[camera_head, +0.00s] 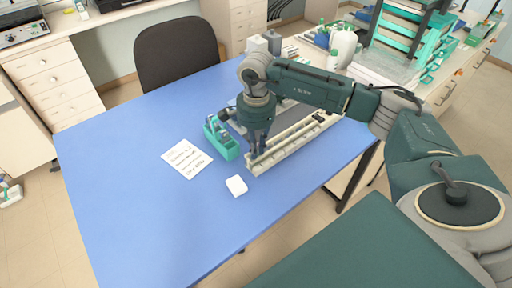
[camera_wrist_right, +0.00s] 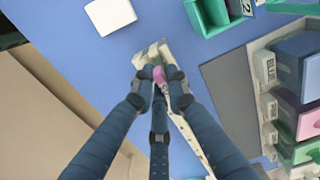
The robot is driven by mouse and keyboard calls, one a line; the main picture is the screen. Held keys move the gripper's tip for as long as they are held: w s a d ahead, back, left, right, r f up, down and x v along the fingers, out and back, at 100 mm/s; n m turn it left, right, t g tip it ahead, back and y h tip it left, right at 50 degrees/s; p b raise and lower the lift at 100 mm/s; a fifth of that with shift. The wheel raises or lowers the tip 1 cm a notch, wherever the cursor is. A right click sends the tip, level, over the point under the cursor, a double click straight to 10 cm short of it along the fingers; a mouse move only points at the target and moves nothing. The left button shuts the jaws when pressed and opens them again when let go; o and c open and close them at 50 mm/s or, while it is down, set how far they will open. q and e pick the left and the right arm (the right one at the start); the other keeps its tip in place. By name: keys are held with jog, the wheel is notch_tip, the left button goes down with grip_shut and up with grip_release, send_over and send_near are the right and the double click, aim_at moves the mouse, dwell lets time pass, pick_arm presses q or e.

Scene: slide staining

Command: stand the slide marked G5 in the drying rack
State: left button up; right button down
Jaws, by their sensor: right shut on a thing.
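My right gripper (camera_head: 259,150) points down at the near end of the long cream drying rack (camera_head: 262,166). In the right wrist view its fingertips (camera_wrist_right: 159,82) are shut on a small slide with a pink end (camera_wrist_right: 158,74). The slide's mark cannot be read, and most of it is hidden by the fingers. The cream rack end (camera_wrist_right: 152,53) shows just beyond the fingertips; I cannot tell whether the slide touches it. My left gripper is not in view.
A teal holder (camera_head: 228,150) stands left of the rack. A handwritten note (camera_head: 187,158) and a white block (camera_head: 236,186) lie on the blue table (camera_head: 120,150). Coloured jars (camera_wrist_right: 300,65) stand right in the wrist view. The table's left side is clear.

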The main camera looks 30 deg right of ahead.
jog(key=c, duration=1.7)
grip_release()
jog(key=shift+o, duration=0.2)
notch_tip(320, 180, up, 12)
jog(key=shift+f, duration=0.1)
